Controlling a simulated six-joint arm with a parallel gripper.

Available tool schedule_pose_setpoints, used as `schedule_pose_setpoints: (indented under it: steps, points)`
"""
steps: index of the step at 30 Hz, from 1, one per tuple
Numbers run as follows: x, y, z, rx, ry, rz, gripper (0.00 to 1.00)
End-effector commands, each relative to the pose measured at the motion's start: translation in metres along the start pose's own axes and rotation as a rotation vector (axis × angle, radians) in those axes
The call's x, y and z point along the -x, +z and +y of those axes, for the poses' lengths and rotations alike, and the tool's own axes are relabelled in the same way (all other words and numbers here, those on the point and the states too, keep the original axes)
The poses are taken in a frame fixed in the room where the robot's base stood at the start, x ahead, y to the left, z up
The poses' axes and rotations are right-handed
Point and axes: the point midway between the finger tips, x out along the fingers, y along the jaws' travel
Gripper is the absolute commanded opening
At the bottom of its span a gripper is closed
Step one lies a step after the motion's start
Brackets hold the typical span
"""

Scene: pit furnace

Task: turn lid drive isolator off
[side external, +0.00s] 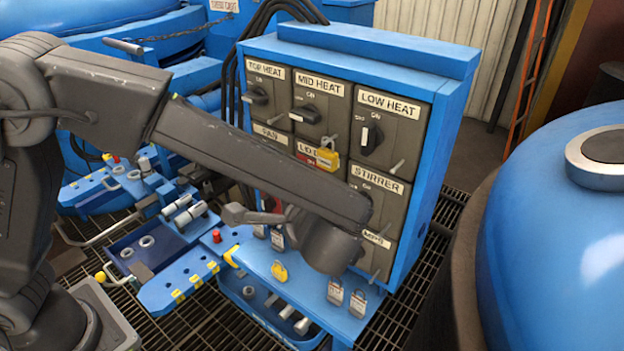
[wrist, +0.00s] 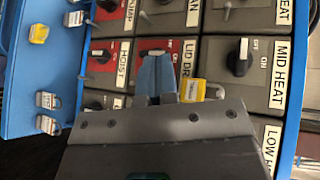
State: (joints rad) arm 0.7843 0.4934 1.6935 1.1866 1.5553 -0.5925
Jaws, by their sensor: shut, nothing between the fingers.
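My arm hides the gripper there.
Neighbouring switches are hoist (wrist: 102,55), mid heat (wrist: 240,58), low heat (side external: 372,138) and stirrer (side external: 380,182). A blue shelf (side external: 300,298) below the cabinet holds several padlocks. A large blue dome (side external: 560,230) stands at the right.

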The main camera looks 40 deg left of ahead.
Motion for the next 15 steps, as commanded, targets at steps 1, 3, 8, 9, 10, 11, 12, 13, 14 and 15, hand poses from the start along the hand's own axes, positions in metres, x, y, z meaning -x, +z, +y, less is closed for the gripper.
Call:
schedule_pose_setpoints:
  steps: [1, 3, 8, 9, 10, 11, 12, 13, 14, 15]
  points:
    - [0.013, -0.017, 0.014, -0.012, -0.075, 0.043, 0.00]
    - [0.027, -0.033, 0.025, -0.008, -0.165, 0.095, 0.00]
    - [0.051, -0.055, 0.045, 0.013, -0.292, 0.182, 0.00]
    - [0.054, -0.058, 0.047, 0.015, -0.308, 0.195, 0.00]
    - [0.056, -0.059, 0.048, 0.018, -0.316, 0.201, 0.00]
    - [0.056, -0.060, 0.049, 0.021, -0.322, 0.205, 0.00]
    - [0.055, -0.061, 0.049, 0.023, -0.328, 0.208, 0.00]
    - [0.054, -0.062, 0.048, 0.024, -0.329, 0.209, 0.00]
    - [0.051, -0.062, 0.047, 0.024, -0.329, 0.209, 0.00]
    - [0.047, -0.063, 0.046, 0.024, -0.328, 0.207, 0.00]
